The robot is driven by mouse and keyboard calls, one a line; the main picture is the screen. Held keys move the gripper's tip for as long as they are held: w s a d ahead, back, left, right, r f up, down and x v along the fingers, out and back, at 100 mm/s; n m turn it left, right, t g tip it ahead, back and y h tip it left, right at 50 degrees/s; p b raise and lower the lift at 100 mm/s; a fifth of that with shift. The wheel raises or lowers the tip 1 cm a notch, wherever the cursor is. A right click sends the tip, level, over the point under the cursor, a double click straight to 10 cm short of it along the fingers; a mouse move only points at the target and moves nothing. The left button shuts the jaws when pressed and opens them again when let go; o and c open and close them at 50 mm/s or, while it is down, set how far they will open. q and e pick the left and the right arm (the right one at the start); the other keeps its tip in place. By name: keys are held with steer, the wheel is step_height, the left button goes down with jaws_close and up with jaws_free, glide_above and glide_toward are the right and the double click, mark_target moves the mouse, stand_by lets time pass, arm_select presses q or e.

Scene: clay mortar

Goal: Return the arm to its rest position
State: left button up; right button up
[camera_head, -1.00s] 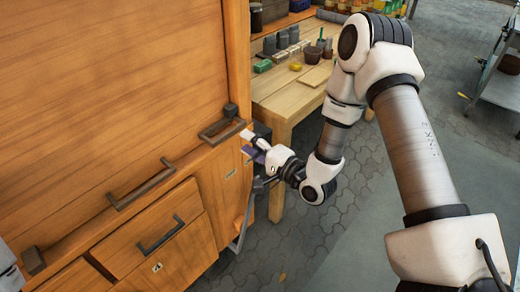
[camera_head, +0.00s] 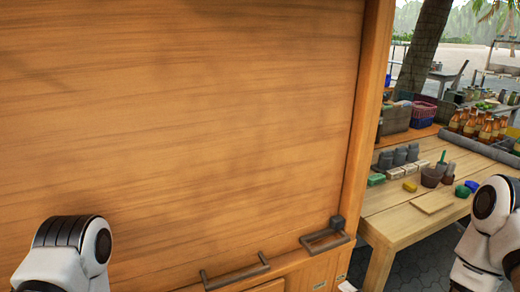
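My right arm (camera_head: 490,225) shows at the right edge, its white and dark joint in front of the work table. A small pale piece, likely the tip of my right gripper (camera_head: 348,286), shows at the bottom edge below the right cabinet handle. Its fingers are cut off, so I cannot tell whether it is open or shut. My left arm (camera_head: 68,255) shows only as a joint in the lower left corner; its gripper is out of view. The wooden cabinet (camera_head: 190,120) fills the left and middle.
To the right, a wooden table (camera_head: 400,220) carries grey cylinders, small blocks, a brown pot, bottles and crates. Paved floor shows below the table.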

steer(key=s+a+f+n+g+h+p, duration=0.2)
steer(key=s+a+f+n+g, duration=0.2)
steer(key=s+f+g, duration=0.45)
arm_select(q)
step_height(320, 180, up, 3)
steer(key=shift+r, duration=0.1)
arm_select(e)
steer(key=s+d+f+n+g+h, duration=0.2)
steer(key=s+f+n+g, duration=0.1)
steer(key=s, duration=0.4)
steer(key=s+d+f+n+g+h, duration=0.2)
steer(key=s+f+n, duration=0.3)
steer(key=s, duration=0.3)
steer(key=shift+s+d+f+n+g+h, duration=0.15)
steer(key=shift+d+f+n+g+h, duration=0.2)
steer(key=shift+d+f+g, duration=0.35)
steer(key=shift+d+r, duration=0.1)
steer(key=shift+r, duration=0.1)
